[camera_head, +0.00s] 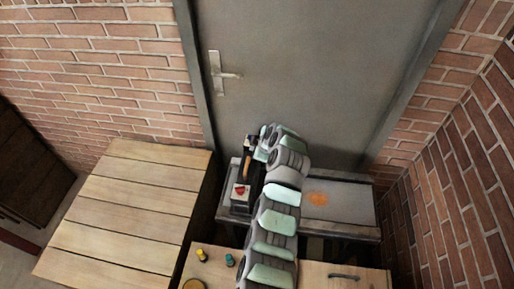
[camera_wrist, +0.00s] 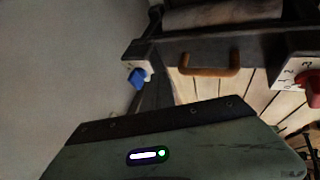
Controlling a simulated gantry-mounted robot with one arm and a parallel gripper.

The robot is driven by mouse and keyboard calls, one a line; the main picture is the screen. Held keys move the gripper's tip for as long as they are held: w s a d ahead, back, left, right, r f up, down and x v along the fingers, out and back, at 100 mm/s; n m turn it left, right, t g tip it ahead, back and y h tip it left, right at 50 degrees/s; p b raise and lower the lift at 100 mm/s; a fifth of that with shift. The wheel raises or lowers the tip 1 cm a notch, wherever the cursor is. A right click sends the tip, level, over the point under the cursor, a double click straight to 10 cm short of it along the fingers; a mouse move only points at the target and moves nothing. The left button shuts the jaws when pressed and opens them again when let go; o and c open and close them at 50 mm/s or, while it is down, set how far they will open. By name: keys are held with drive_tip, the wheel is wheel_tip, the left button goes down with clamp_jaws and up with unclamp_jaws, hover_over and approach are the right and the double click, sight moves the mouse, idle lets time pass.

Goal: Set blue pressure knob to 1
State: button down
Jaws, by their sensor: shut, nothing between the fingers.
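The blue pressure knob (camera_wrist: 138,77) sits on a small white dial plate at the left end of the dark hand press (camera_wrist: 185,45) in the wrist view. Its pointer reading is too small to tell. My gripper (camera_wrist: 153,92) is shut and empty; its dark fingers reach up just right of the blue knob. I cannot tell whether they touch it. In the head view my gripper (camera_head: 261,152) is at the far end of the press (camera_head: 242,207), and my arm hides the blue knob.
A red knob (camera_wrist: 313,88) with a numbered white dial is at the press's other end; it also shows in the head view (camera_head: 240,190). A wooden handle (camera_wrist: 208,70) lies between. A wooden table (camera_head: 125,210) is left; a grey door (camera_head: 310,70) is behind.

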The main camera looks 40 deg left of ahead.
drive_tip(key=shift+w+a, duration=0.3)
drive_tip(key=shift+w, duration=0.4)
drive_tip(key=shift+w+a, duration=0.3)
drive_tip(key=shift+a, duration=0.05)
drive_tip(key=shift+w+a, duration=0.2)
drive_tip(key=shift+w, duration=0.2)
drive_tip(key=shift+w, duration=0.1)
drive_tip(key=shift+b, duration=0.5)
